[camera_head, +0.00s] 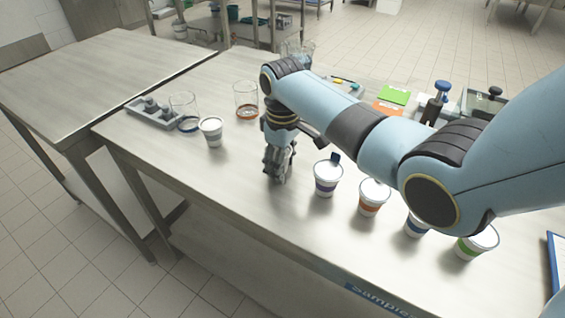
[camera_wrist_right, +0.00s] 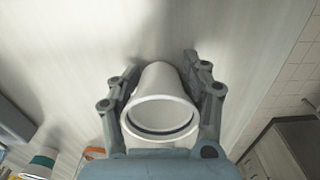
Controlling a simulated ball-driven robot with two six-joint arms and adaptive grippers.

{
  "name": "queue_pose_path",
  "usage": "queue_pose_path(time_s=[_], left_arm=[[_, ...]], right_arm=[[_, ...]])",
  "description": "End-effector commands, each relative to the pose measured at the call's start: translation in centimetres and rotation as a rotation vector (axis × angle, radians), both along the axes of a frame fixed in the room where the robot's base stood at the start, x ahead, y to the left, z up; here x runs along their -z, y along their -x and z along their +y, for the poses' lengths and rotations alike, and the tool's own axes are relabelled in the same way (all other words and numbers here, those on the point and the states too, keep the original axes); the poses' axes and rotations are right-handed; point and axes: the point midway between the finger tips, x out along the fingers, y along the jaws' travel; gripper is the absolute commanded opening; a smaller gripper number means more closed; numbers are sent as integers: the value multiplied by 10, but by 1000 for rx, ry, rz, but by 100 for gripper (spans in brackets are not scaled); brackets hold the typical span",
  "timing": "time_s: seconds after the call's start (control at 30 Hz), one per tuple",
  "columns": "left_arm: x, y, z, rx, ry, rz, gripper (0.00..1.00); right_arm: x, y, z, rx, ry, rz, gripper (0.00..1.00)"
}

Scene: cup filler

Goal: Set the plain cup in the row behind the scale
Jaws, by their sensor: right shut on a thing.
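My right gripper (camera_head: 279,172) points down low over the steel bench, left of the row of banded cups. In the wrist view its fingers (camera_wrist_right: 162,92) are shut on a plain white cup (camera_wrist_right: 158,82), open mouth towards the camera. That cup is not clearly seen in the head view; the gripper seems to hide it. A separate white cup (camera_head: 211,133) stands left of the gripper. A dark-topped device (camera_head: 485,104) at the back right may be the scale, but I cannot tell for sure. My left gripper is not in view.
Glass beakers (camera_head: 246,100) and a grey weight holder (camera_head: 152,114) stand at the left. Green and orange cards (camera_head: 393,95) lie behind my arm. The front left bench is clear.

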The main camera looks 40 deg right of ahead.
Motion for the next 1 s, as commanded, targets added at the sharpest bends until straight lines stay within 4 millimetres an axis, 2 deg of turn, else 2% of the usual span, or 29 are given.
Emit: queue_pose_path(time_s=[0.07,0.1,0.3,0.67,0.77,1.0], left_arm=[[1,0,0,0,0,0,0],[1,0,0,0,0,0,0],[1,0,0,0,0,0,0],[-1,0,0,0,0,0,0],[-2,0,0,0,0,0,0],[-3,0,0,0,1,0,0]], right_arm=[[3,0,0,0,0,0,38],[3,0,0,0,0,0,49],[3,0,0,0,0,0,75],[-4,0,0,0,0,-1,76],[-18,-1,0,1,0,-3,76],[-72,-1,-1,0,0,-4,76]])
